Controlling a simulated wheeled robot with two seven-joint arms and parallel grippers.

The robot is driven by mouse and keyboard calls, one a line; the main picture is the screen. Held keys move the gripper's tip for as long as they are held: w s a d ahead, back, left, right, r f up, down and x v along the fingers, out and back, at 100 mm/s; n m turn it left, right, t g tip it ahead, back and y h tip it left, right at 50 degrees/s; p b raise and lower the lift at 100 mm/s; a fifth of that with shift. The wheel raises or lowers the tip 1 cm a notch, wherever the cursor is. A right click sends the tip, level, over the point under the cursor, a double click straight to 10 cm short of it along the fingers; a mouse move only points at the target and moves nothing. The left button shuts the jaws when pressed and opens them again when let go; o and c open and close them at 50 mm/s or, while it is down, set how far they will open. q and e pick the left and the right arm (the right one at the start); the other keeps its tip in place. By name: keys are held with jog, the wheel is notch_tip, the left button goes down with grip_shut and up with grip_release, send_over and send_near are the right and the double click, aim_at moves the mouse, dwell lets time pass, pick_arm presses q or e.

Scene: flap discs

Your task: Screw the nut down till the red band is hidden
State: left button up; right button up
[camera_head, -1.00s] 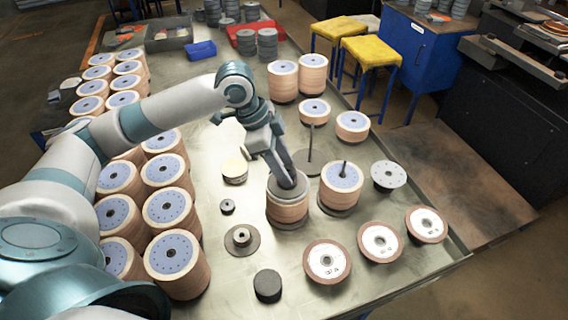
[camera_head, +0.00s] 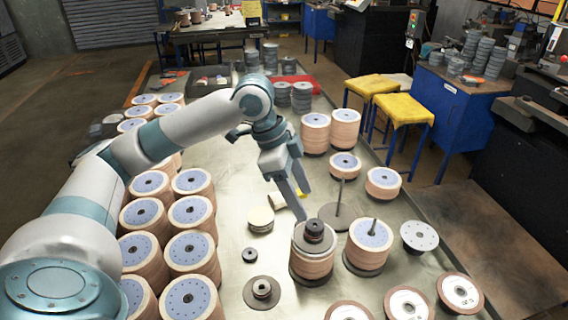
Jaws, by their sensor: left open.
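A dark round nut (camera_head: 314,228) sits on top of a stack of tan flap discs (camera_head: 312,262), over a dark grey plate. A dark reddish tint shows around the nut, but it is too small to tell whether this is the red band. My left gripper (camera_head: 298,197) is open and empty, its fingers pointing down just above and behind the nut, apart from it. My right gripper is not in view.
A second stack with a bare spindle (camera_head: 373,228) stands to the right, and a thin rod on a base (camera_head: 338,205) behind. A flange (camera_head: 262,291) and a small nut (camera_head: 249,254) lie to the left. Rows of disc stacks (camera_head: 190,222) fill the table's left side.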

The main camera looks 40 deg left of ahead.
pick_arm(q)
jog(key=b+v, duration=0.1)
jog(key=v, duration=0.8)
jog(key=shift+r, duration=0.3)
jog(key=shift+s+a, duration=0.1)
jog(key=shift+c, duration=0.4)
